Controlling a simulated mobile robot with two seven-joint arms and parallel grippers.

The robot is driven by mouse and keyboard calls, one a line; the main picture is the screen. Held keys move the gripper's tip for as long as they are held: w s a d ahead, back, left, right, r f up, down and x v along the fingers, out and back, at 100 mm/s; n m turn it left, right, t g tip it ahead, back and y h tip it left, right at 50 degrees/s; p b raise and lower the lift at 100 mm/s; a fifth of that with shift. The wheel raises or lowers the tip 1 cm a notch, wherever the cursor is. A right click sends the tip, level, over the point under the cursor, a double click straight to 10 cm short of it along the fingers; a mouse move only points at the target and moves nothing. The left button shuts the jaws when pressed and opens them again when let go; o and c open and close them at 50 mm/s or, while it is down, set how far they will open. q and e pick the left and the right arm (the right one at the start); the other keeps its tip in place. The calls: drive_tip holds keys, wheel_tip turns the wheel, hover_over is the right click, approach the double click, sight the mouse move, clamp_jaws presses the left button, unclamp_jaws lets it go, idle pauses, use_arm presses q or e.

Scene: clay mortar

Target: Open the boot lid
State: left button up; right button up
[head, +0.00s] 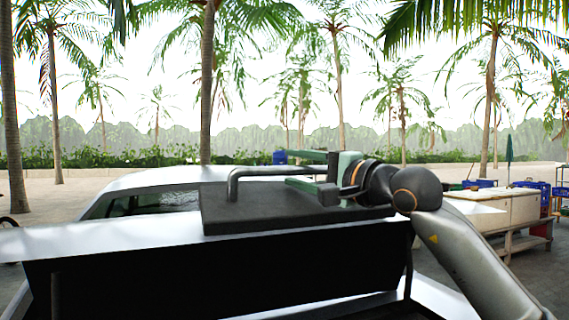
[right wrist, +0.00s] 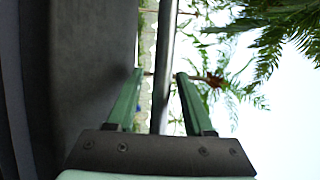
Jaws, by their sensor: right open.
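The boot lid (head: 130,234) of a silver car shows in the head view as a pale, slightly tilted panel standing above a dark opening (head: 220,275). A black plate (head: 300,212) lies on the lid and carries a grey bar handle (head: 236,183). My right gripper (head: 298,171) is at the handle from the right, one finger on each side of the bar. In the right wrist view the bar (right wrist: 164,50) runs between the two open green fingers (right wrist: 160,76), with gaps visible. My left gripper is not in view.
The car's roof and rear window (head: 150,203) are beyond the lid at left. A pale workbench (head: 495,212) with blue crates (head: 535,190) stands at right. Palm trees and a low wall are far behind.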

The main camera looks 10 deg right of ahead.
drive_tip(key=shift+w+a, duration=0.2)
drive_tip(key=shift+w, duration=0.15)
drive_tip(key=shift+s, duration=0.1)
clamp_jaws()
idle(1.2)
